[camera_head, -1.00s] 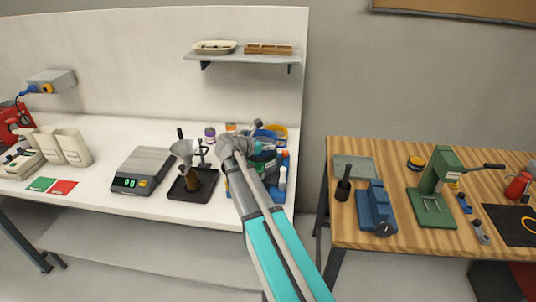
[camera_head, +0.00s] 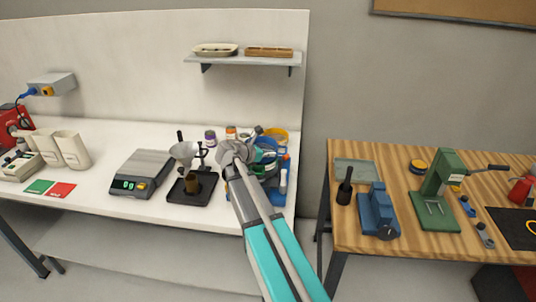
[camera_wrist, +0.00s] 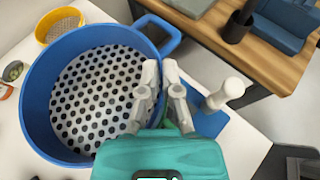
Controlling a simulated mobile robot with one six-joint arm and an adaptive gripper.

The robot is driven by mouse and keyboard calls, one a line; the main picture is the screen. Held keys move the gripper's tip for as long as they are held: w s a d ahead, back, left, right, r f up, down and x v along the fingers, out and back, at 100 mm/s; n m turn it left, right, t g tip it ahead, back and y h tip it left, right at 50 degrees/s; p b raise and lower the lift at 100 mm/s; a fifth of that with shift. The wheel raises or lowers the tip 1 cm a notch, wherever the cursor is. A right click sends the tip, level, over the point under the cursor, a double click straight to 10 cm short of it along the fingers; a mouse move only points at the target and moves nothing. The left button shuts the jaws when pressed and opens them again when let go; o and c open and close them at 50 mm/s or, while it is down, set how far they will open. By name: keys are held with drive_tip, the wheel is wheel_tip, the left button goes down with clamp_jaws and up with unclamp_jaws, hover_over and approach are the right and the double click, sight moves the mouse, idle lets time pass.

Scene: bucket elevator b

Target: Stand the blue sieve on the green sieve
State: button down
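The blue sieve (camera_wrist: 38,95) fills the left of the wrist view, its perforated floor facing up and its loop handle (camera_wrist: 168,32) at the upper right. My gripper (camera_wrist: 160,75) is at its right wall beside the handle, one finger inside and one outside, close together and shut on the wall. In the head view the blue sieve (camera_head: 265,143) shows only partly behind my gripper (camera_head: 252,134).
A yellow sieve (camera_wrist: 60,24) stands beyond the blue one. A funnel stand (camera_head: 188,165) and a scale (camera_head: 140,172) stand to the left. A gap separates the bench from the wooden table (camera_head: 400,240).

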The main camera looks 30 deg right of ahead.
drive_tip(key=shift+f, duration=0.2)
drive_tip(key=c, duration=0.8)
unclamp_jaws()
drive_tip(key=shift+r, duration=0.25)
drive_tip(key=shift+r+p, duration=0.4)
drive_tip(key=shift+p, duration=0.1)
drive_tip(key=shift+a+r+p, duration=0.25)
drive_tip(key=shift+p, duration=0.05)
drive_tip(key=p+v, duration=0.4)
drive_tip(key=v, duration=0.7)
drive_tip(key=shift+a, duration=0.25)
drive_tip(key=shift+s, duration=0.1)
